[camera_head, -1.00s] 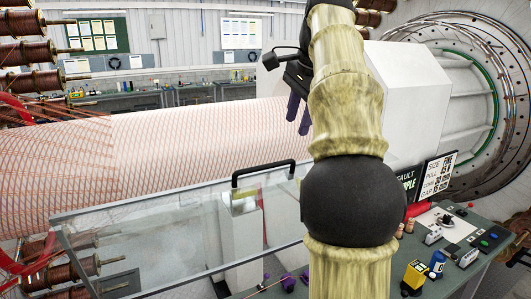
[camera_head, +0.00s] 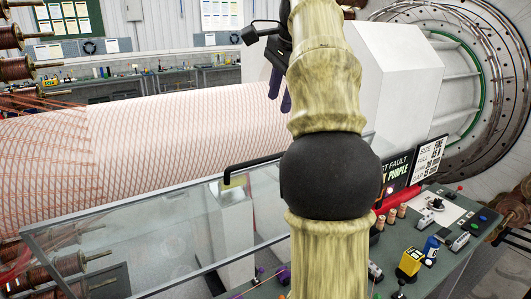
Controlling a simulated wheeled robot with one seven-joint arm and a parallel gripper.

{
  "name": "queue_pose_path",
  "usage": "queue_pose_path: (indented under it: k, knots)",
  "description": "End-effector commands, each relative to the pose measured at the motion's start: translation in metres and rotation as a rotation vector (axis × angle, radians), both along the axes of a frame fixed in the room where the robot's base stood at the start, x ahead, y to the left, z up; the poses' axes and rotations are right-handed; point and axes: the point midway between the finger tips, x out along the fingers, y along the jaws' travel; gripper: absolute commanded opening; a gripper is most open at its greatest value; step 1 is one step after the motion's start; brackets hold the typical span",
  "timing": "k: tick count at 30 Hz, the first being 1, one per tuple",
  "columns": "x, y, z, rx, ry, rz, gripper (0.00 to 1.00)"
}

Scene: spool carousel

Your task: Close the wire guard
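The wire guard is a clear panel (camera_head: 150,236) in a thin grey frame, tilted in the lower left and middle of the head view. Its black bar handle (camera_head: 250,170) sits on the upper edge. My gripper (camera_head: 280,92) has two purple fingers with a small gap between them. It appears above and beyond the handle in the picture, apart from it, with nothing seen between the fingers. My arm hides the guard's right part. A large white cylinder wound with copper-coloured wire (camera_head: 150,138) lies behind the guard.
A green console (camera_head: 455,275) at lower right carries a yellow block (camera_head: 411,262), a blue block (camera_head: 432,247), several corks and buttons. A sign (camera_head: 428,160) stands behind it. Copper spools (camera_head: 45,52) line the left. A white housing (camera_head: 395,85) and large ring (camera_head: 490,95) stand at right.

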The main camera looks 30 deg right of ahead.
Motion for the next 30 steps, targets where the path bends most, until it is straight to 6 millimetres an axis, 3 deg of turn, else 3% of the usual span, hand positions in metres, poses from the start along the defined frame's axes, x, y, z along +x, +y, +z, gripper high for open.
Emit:
queue_pose_path:
  k: [30]
  knots:
    - [0.054, 0.002, -0.143, 0.000, 0.003, 0.001, 0.36]
